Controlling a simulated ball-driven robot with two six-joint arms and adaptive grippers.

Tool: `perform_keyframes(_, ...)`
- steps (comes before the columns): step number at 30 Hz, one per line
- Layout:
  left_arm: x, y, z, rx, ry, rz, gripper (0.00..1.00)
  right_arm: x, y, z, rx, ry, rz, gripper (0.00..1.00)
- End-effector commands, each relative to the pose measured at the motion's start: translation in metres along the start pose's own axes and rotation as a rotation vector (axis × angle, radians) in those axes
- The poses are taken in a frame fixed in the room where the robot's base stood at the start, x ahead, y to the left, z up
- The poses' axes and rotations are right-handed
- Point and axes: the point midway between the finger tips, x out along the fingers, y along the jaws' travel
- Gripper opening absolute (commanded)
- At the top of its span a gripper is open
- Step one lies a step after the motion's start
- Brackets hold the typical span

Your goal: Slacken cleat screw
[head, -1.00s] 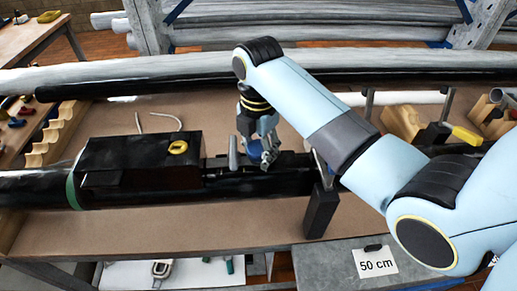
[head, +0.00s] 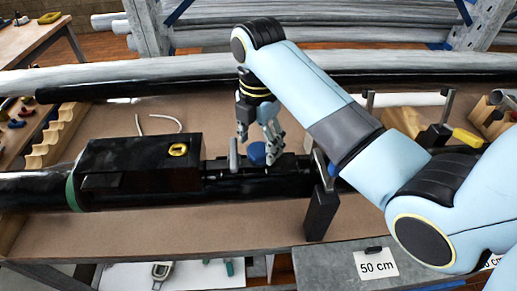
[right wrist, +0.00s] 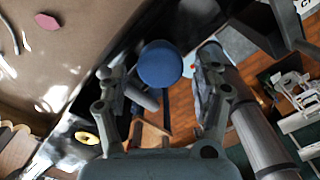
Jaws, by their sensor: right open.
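A round blue knob (head: 257,157), which looks like the cleat screw's head, stands on the black mast fitting (head: 235,184). The knob also shows in the right wrist view (right wrist: 160,64). My right gripper (head: 261,136) is open, with its fingers just above and behind the knob in the head view. In the right wrist view the knob appears between the spread fingers (right wrist: 160,72), with clear space on both sides. A grey upright pin or lever (head: 233,155) stands just left of the knob. My left gripper is out of view.
A black box with a yellow ring (head: 178,149) sits on the mast to the left. A dark upright block (head: 321,212) stands to the right. A long pole (head: 200,65) runs behind. The brown bench (head: 150,225) in front is mostly bare.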

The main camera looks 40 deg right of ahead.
Motion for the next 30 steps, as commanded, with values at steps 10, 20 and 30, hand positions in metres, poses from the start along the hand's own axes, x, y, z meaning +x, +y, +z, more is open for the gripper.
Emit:
perform_keyframes(10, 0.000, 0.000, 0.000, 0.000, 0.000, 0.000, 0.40, -0.017, 0.000, 0.000, 0.000, 0.000, 0.001, 0.66)
perform_keyframes(20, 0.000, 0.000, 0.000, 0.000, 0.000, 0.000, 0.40, -0.018, -0.002, -0.001, 0.276, 0.002, -0.007, 0.66)
perform_keyframes(30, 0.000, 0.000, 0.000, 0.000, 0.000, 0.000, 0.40, -0.031, -0.002, -0.001, 0.993, -0.001, -0.008, 0.66)
